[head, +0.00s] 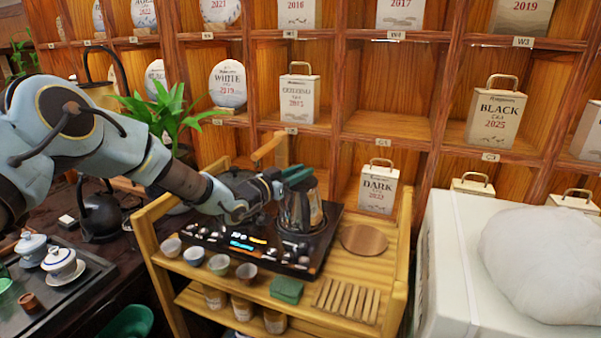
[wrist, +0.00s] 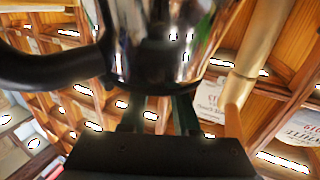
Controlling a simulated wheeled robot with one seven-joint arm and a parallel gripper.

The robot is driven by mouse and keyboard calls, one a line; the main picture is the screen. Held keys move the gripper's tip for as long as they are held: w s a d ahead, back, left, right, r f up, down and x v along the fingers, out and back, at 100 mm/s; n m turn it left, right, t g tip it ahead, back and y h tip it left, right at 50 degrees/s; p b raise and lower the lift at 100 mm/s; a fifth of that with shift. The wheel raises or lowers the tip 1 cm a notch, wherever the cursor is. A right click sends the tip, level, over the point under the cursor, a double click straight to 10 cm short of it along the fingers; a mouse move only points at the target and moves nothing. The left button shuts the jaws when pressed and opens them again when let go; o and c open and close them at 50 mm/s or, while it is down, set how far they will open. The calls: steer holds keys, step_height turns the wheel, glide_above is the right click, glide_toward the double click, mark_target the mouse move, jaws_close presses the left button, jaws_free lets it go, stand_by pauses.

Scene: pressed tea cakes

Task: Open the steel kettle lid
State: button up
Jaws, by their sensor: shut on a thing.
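The steel kettle (head: 298,210) stands on the black induction hob (head: 250,243) on the wooden cart. My gripper (head: 297,174) is at the top of the kettle, with its dark green fingers shut at the lid. The fingers and the arm hide the lid and its knob, so I cannot tell whether the lid is raised. In the wrist view the shiny kettle (wrist: 165,45) fills the top middle, with a black curved handle (wrist: 45,68) at left. My fingers (wrist: 158,112) reach behind its lower edge there.
Several small cups (head: 219,264), a green cloth (head: 286,290), a slatted wooden rack (head: 346,300) and a round wooden board (head: 364,239) lie around the hob. Shelves rise at the back; a white cabinet (head: 450,260) is at right.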

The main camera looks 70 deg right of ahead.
jaws_close()
stand_by(0.6)
